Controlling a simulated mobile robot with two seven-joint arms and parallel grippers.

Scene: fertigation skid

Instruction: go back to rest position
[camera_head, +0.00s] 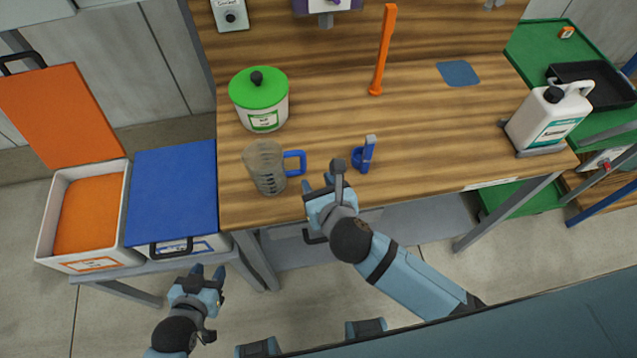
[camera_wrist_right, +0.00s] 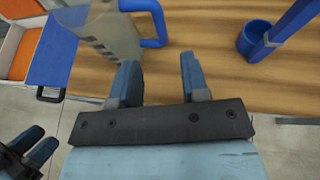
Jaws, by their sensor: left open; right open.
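My left gripper (camera_head: 199,281) is open and empty, low in front of the bench and below the blue-lidded bin. My right gripper (camera_head: 318,188) is open at the front edge of the wooden bench (camera_head: 440,120). In the right wrist view its two fingers (camera_wrist_right: 157,82) stand apart with only bench top between them. A clear measuring jug (camera_head: 267,170) with a blue handle stands just left of the right gripper, apart from it.
A green-lidded tub (camera_head: 261,104) and an orange tool (camera_head: 383,50) are farther back. A white jug (camera_head: 549,118) stands at the right. An open bin (camera_head: 50,215) with orange contents and a blue-lidded bin (camera_head: 174,190) are at left. Floor in front is clear.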

